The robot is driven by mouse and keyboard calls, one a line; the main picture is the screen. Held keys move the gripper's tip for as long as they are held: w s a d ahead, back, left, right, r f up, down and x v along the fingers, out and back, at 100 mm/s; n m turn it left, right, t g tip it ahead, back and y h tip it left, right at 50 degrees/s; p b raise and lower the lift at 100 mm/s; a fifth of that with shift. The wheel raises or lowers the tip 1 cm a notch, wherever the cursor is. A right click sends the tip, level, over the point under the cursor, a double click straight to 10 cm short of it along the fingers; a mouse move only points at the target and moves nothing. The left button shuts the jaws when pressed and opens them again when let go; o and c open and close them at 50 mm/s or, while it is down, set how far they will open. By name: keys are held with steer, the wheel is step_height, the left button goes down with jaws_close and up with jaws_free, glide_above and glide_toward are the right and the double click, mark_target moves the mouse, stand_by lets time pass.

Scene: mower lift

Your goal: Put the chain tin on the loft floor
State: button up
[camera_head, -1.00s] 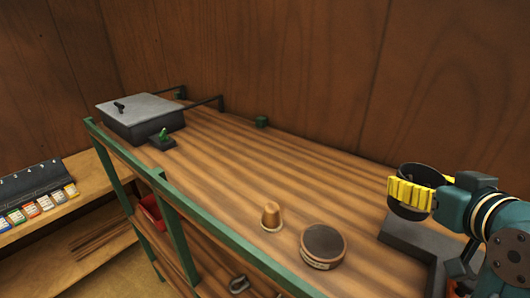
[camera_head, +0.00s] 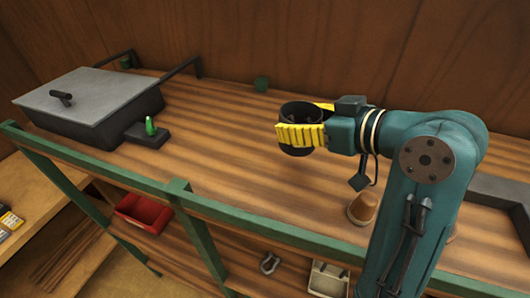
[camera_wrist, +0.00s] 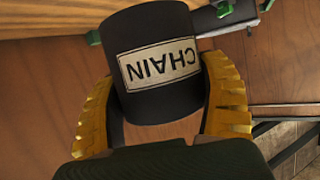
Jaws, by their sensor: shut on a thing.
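The chain tin (camera_head: 298,151) is a dark, open-topped can. In the wrist view, the tin (camera_wrist: 155,100) shows a pale label reading CHAIN, upside down. My gripper (camera_head: 301,120) is shut around its sides with yellow fingers. The tin is held above the plank surface (camera_head: 220,125), which looks like the loft floor, with a green rail along its front edge. The tin seems clear of the planks; its height is hard to judge. My arm hides part of the floor on the right.
A grey lidded box (camera_head: 95,105) stands at the far left, with a small block bearing a green knob (camera_head: 150,126) beside it. A red bin (camera_head: 143,214) is on the shelf below. Planks between box and tin are clear.

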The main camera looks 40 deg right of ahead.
step_height(320, 180, down, 9)
steer(key=shift+f+p, duration=0.15)
steer(key=shift+p, duration=0.75)
steer(key=shift+f, duration=0.1)
